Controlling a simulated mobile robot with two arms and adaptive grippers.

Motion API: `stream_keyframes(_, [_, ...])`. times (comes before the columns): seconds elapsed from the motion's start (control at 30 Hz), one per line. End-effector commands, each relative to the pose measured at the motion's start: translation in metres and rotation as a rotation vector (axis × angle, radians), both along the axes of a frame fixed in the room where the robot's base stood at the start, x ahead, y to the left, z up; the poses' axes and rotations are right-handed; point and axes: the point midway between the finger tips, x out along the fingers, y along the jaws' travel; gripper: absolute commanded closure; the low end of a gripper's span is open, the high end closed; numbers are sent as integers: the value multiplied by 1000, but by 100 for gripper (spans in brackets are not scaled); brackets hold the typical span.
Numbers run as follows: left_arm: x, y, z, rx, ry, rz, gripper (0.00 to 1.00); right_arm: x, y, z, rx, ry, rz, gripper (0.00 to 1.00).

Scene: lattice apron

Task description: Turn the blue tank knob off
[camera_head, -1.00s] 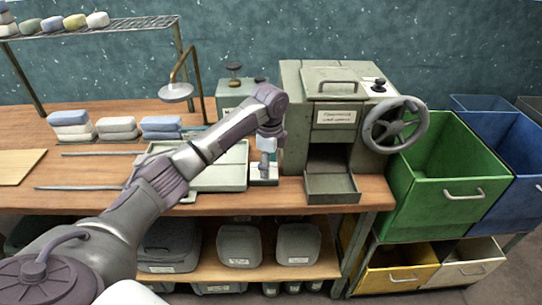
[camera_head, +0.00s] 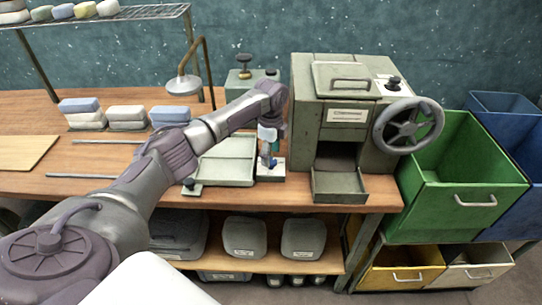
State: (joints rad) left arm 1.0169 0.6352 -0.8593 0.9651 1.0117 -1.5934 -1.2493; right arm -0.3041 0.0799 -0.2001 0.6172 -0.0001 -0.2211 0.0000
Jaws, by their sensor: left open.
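My left gripper (camera_head: 268,152) points down over the workbench and is open, beside a pale green tray. A small blue and white item (camera_head: 265,134) shows at its fingers; I cannot tell whether it is part of the gripper. A grey-green tank or box (camera_head: 238,88) stands behind my wrist, with a dark knob (camera_head: 244,60) on a brass stem on top. A second dark knob (camera_head: 271,73) sits to its right, partly hidden by my wrist. No plainly blue tank shows, and I cannot tell which knob is the blue tank's. My right gripper is not in view.
A grey-green press (camera_head: 345,75) with a handwheel (camera_head: 408,124) and an open drawer (camera_head: 340,184) stands right of my gripper. The pale green tray (camera_head: 230,160) lies left. Soap-like blocks (camera_head: 127,112) sit farther left. Green (camera_head: 465,200) and blue bins stand at the right.

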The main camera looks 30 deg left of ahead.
Motion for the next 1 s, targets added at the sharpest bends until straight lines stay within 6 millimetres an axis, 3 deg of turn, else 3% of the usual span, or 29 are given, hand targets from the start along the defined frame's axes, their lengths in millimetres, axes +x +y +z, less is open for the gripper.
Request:
stream_keyframes(0.2, [0,0,-20,0,1,-1,34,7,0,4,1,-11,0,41])
stream_keyframes(0.53, [0,0,-23,-1,-1,-1,36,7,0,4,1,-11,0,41])
stream_keyframes(0.87, [0,0,-23,-1,-1,0,91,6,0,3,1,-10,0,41])
stream_keyframes(1.0, [0,0,-23,-1,0,3,94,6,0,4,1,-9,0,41])
